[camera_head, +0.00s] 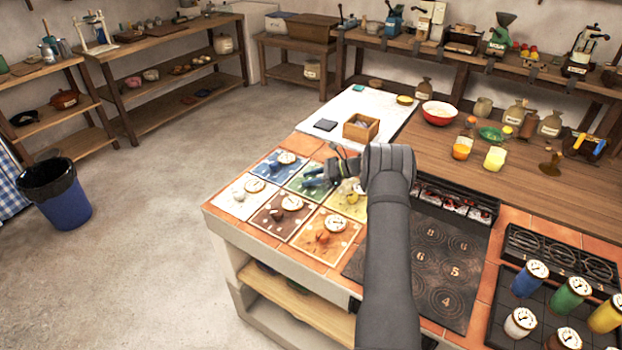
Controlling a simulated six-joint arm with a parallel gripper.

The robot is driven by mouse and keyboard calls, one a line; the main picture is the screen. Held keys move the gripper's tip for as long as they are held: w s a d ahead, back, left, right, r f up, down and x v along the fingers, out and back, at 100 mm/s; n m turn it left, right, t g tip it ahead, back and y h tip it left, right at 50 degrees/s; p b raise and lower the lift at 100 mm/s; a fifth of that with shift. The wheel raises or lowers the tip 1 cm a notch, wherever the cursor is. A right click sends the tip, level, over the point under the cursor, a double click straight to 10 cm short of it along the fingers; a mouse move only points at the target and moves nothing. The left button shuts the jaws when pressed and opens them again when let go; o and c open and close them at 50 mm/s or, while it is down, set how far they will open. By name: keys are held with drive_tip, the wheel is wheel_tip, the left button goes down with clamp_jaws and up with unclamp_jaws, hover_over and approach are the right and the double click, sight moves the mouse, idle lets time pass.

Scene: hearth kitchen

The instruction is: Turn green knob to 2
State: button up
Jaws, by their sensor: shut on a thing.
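The green panel (297,190) lies flat in the group of coloured panels on the tiled counter, in the back row between the blue and yellow panels. My gripper (316,179) reaches in from the right, low over this panel, and is shut on the green knob. The fingers and wrist cover most of the knob. Its pointer and the number it points to cannot be read. The panel's dial is also not clearly seen.
Close around are the blue panel (270,166), yellow panel (344,208), white panel (229,201), brown panel (273,223) and orange panel (311,249), with knobs and dials. A wooden box (361,128) stands behind. The numbered dark hob (413,284) lies right.

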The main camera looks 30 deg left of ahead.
sight(311, 177)
drive_tip(key=shift+n+g+h, duration=1.1)
drive_tip(key=shift+n+g, duration=0.4)
drive_tip(key=shift+g, duration=0.1)
drive_tip(key=shift+n+g+h, duration=0.6)
drive_tip(key=shift+n+g, duration=0.1)
drive_tip(key=shift+n, duration=0.2)
drive_tip(key=o, duration=1)
drive_tip(key=shift+c, duration=0.2)
drive_tip(key=shift+r, duration=0.55)
wheel_tip(311, 177, up, 3)
drive_tip(key=shift+f, duration=0.1)
drive_tip(key=w+d+r, duration=0.1)
drive_tip(key=d+r, duration=0.6)
drive_tip(key=d, duration=0.4)
drive_tip(key=shift+w+d, duration=0.25)
drive_tip(key=shift+w, duration=0.05)
